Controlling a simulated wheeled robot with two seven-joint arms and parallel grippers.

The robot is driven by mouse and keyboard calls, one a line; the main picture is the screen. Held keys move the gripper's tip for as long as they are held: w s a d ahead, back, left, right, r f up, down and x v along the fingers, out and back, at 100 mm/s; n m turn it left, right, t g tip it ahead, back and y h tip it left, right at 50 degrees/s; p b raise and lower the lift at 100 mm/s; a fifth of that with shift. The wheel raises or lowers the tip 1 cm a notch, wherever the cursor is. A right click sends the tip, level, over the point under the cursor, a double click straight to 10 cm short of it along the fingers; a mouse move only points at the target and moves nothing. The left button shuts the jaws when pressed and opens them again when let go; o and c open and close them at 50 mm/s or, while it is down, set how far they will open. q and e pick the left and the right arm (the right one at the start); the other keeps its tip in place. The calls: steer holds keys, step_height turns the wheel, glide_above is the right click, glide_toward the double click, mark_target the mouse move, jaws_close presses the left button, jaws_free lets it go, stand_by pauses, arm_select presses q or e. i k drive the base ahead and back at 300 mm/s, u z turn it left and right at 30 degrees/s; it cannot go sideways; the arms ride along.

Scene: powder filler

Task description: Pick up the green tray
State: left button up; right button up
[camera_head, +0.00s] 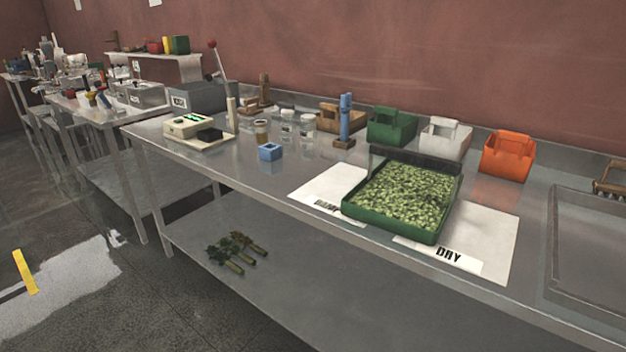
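The green tray (391,226) sits on the steel table near its front edge. It is filled with green leafy bits or buds, and a dark raised wall stands along its back. It rests partly over two white sheets: the right one is marked "DRY" (490,240), and the left one (318,190) has a label I cannot read clearly. Neither of my grippers shows in the head view, and nothing is touching the tray.
Behind the tray stand a green bin (391,126), a white bin (445,138) and an orange bin (507,156). A blue upright tool (346,118) and a small blue block (270,152) are to the left. A sunken basin (595,245) is at right.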

mark_target(410, 194)
steer(key=u, duration=0.85)
steer(key=i, duration=1.25)
steer(key=z, duration=2.55)
